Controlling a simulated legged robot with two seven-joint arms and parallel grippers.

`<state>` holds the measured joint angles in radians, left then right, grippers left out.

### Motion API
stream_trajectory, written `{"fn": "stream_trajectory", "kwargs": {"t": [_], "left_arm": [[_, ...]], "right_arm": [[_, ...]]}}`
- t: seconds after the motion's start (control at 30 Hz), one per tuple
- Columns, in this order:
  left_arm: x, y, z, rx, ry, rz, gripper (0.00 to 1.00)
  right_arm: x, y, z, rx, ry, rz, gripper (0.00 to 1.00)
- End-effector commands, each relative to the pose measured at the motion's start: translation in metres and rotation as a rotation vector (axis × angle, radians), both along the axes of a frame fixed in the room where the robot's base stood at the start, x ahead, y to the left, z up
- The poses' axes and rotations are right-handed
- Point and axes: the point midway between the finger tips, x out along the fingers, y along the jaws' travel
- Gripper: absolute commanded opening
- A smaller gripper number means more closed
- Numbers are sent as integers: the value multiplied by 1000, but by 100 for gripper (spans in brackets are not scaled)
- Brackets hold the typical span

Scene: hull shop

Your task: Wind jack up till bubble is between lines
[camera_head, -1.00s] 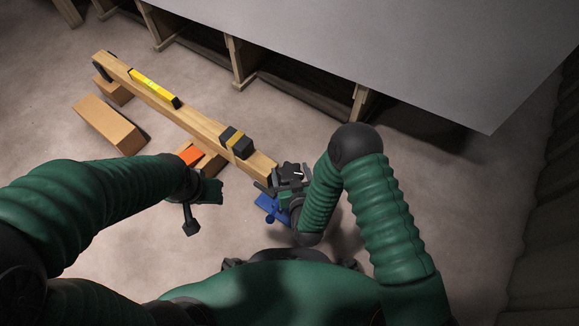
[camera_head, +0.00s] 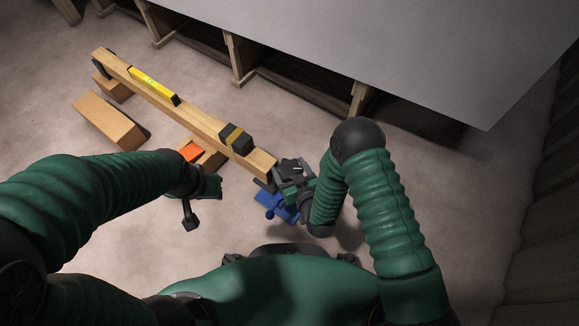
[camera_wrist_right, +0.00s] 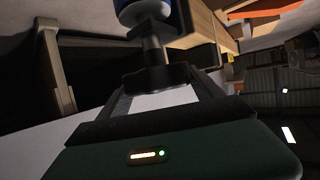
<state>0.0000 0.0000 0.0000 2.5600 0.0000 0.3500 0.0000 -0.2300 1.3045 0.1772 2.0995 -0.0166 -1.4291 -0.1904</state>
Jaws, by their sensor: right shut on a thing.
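A yellow spirit level (camera_head: 153,86) lies on top of a long wooden beam (camera_head: 198,122). Its bubble and lines are too small to read. The blue jack (camera_head: 272,207) stands by the beam's near right end, partly hidden by my right gripper. My right gripper (camera_head: 290,172) is shut on the jack's dark winding part (camera_wrist_right: 155,72). In the right wrist view, the jack's blue body (camera_wrist_right: 140,10) shows beyond that dark shaft. My left gripper (camera_head: 189,215) hangs left of the jack, apart from it; its finger opening cannot be made out.
A loose wooden block (camera_head: 108,120) lies on the floor at left. A large grey panel (camera_head: 400,50) on wooden posts fills the back.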

Motion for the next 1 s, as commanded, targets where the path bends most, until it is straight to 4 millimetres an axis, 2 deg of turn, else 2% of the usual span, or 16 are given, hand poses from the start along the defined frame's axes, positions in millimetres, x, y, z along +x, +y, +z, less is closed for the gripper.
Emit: {"fn": "stream_trajectory", "kwargs": {"t": [0.2,0.6,1.0], "left_arm": [[0,0,13,0,0,0,36],[0,0,24,0,0,0,36],[0,0,26,0,0,0,36]], "right_arm": [[0,-2,1,-3,3,175,35],[0,-2,-1,-4,5,481,35],[-1,-1,-3,-5,6,618,35]]}}
